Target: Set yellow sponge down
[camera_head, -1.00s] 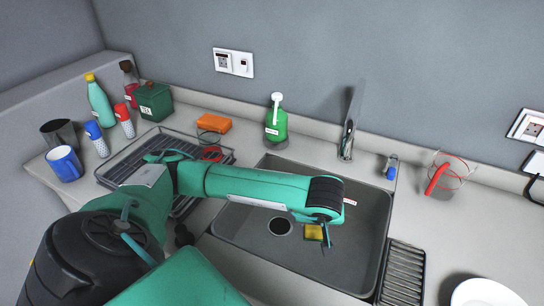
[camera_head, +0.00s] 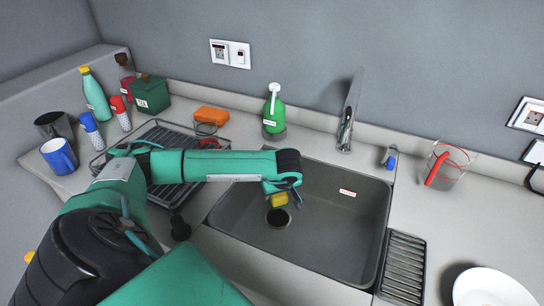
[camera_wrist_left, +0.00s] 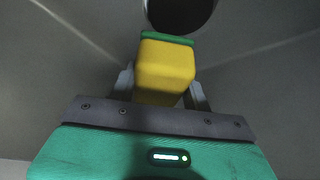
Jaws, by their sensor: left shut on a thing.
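The yellow sponge (camera_head: 279,200) has a green layer on one face. It hangs below my left wrist, over the sink (camera_head: 345,230) near the drain hole (camera_head: 278,218). My left gripper (camera_head: 281,192) is shut on it. In the left wrist view the sponge (camera_wrist_left: 166,68) sits between the two fingers of the gripper (camera_wrist_left: 163,88), with the dark drain beyond it. I cannot tell whether the sponge touches the sink floor. My right gripper is not in view.
A drying rack (camera_head: 180,160) stands left of the sink, under my arm. A green soap bottle (camera_head: 274,112), an orange block (camera_head: 211,114) and the faucet (camera_head: 347,118) stand behind. A measuring cup (camera_head: 446,166) and a white plate (camera_head: 490,288) are at right. The sink's right part is clear.

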